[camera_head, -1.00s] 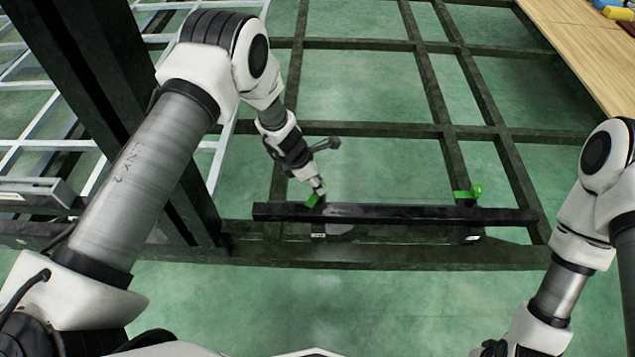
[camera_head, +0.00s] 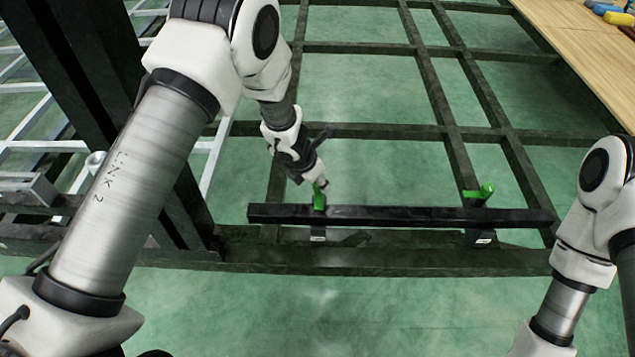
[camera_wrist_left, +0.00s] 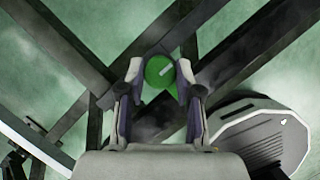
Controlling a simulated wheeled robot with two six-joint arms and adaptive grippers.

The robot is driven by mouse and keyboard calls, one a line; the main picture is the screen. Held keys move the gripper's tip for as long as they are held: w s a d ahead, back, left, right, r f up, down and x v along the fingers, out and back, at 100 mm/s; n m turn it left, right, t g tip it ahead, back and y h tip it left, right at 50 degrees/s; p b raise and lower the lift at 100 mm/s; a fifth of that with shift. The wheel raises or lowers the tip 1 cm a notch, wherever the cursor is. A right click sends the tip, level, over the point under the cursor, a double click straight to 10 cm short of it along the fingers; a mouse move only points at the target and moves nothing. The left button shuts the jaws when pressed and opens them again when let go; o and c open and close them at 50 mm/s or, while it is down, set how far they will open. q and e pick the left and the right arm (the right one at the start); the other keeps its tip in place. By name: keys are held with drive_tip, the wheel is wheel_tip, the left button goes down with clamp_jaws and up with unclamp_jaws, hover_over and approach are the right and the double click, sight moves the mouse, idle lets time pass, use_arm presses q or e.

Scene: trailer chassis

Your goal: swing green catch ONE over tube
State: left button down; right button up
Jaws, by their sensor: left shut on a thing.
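A long black tube (camera_head: 400,215) lies left to right across the dark frame. A green catch (camera_head: 319,200) stands near upright at the tube's left part, overlapping its far edge in this view. My left gripper (camera_head: 320,183) is shut on the catch's upper end from above. In the left wrist view the round green end (camera_wrist_left: 160,71) sits between the two fingertips. A second green catch (camera_head: 480,193) stands at the tube's right part, with nothing touching it. I cannot tell from a label which catch is ONE. My right gripper is out of view.
The dark chassis frame (camera_head: 380,131) has crossing beams over a green floor (camera_head: 330,310). A thick dark post (camera_head: 105,90) stands at the left. A wooden table (camera_head: 580,60) with yellow and blue items is at the top right. My right arm is at the right edge.

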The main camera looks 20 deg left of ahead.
use_arm(q)
drive_tip(key=c, duration=0.8)
unclamp_jaws()
drive_tip(key=v, duration=1.2)
drive_tip(key=shift+f, duration=0.1)
